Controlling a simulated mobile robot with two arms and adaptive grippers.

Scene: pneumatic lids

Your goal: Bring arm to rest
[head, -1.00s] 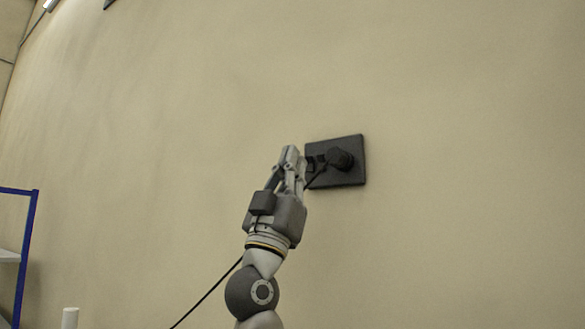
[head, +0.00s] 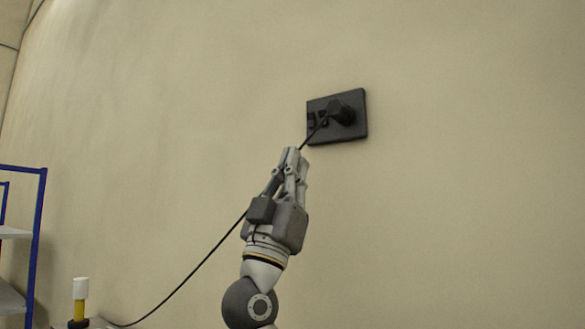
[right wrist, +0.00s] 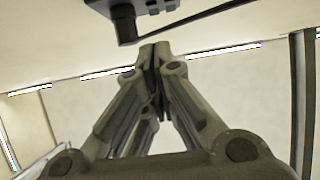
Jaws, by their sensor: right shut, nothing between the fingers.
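My right gripper (head: 291,156) is shut and empty in the head view, with its fingertips pointing up just below and left of a dark wall socket plate (head: 357,104). In the right wrist view my right gripper (right wrist: 154,50) shows its fingertips together, with nothing between them. A black plug (head: 341,112) sits in the socket plate, and a black cable (head: 205,259) runs from it down to the lower left, passing behind my gripper. The plug also shows at the top of the right wrist view (right wrist: 123,22). My left gripper is not in view.
A blue-framed shelf (head: 38,230) stands at the left edge. A white and yellow cylinder (head: 80,295) stands at the bottom left, near where the cable ends. The beige wall (head: 460,200) is clear to the right of my arm.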

